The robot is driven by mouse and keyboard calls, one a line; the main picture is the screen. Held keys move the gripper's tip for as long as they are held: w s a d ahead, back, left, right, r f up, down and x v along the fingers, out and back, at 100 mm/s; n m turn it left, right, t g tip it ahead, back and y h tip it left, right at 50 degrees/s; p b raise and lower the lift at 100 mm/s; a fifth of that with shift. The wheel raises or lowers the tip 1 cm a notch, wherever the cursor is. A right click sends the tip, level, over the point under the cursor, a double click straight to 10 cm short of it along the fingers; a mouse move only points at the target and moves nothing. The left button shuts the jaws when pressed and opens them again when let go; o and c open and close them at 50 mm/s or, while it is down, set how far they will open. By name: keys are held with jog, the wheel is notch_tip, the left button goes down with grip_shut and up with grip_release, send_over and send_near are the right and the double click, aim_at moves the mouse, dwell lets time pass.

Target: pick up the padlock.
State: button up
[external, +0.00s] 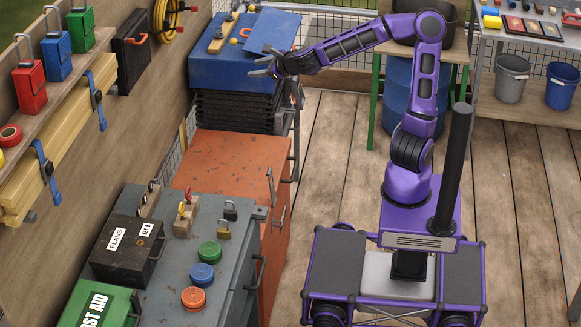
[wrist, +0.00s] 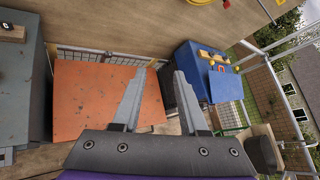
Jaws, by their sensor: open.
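Two small padlocks stand on the grey cabinet top in the external view: a dark one (external: 230,210) and, just in front of it, a brass one (external: 223,230). My gripper (external: 264,67) is open and empty, raised near the blue cabinet at the back, well away from both padlocks. In the wrist view its two grey fingers (wrist: 159,72) are spread apart with nothing between them. I cannot make out either padlock in the wrist view.
The grey cabinet (external: 170,275) also holds a black box (external: 127,249), a green first aid case (external: 100,306), a wooden block with keys (external: 186,218) and coloured discs. An orange cabinet (external: 230,160) lies between it and the blue cabinet (external: 225,70). Red, blue and green padlock-shaped boxes line the wall shelf.

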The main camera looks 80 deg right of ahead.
jog(key=s+d+f+m+g+h, duration=0.3)
jog(key=s+f+m+g+h, duration=0.1)
jog(key=s+m+g, duration=0.45)
jog(key=w+a+f+n+t+h+b, duration=0.15)
jog(key=a+n+t, duration=0.35)
jog(key=a+n, duration=0.6)
jog(key=w+a+f+n+t+h, duration=0.1)
jog(key=w+a+n+t+h, duration=0.1)
jog(key=a+n+t, duration=0.75)
jog(key=s+a+f+n+t+y, duration=0.1)
jog(key=s+a+f+n+y, duration=0.1)
jog(key=a+f+n+y, duration=0.7)
jog(key=n+y+b, duration=0.1)
jog(key=n+y, duration=0.1)
jog(key=n, duration=1.1)
send_near(230, 215)
jog(key=s+r, duration=0.2)
jog(key=s, duration=0.1)
jog(key=w, duration=0.3)
jog(key=w+d, duration=0.1)
jog(key=w, duration=0.2)
jog(key=w+d+r, duration=0.1)
jog(key=w, duration=0.2)
jog(key=shift+p, duration=0.3)
jog(key=shift+w+d, duration=0.25)
jog(key=shift+w, duration=0.75)
jog(key=shift+w+d, duration=0.25)
jog(key=shift+w, duration=0.7)
jog(key=shift+w+d, duration=0.25)
jog(key=shift+w, duration=0.75)
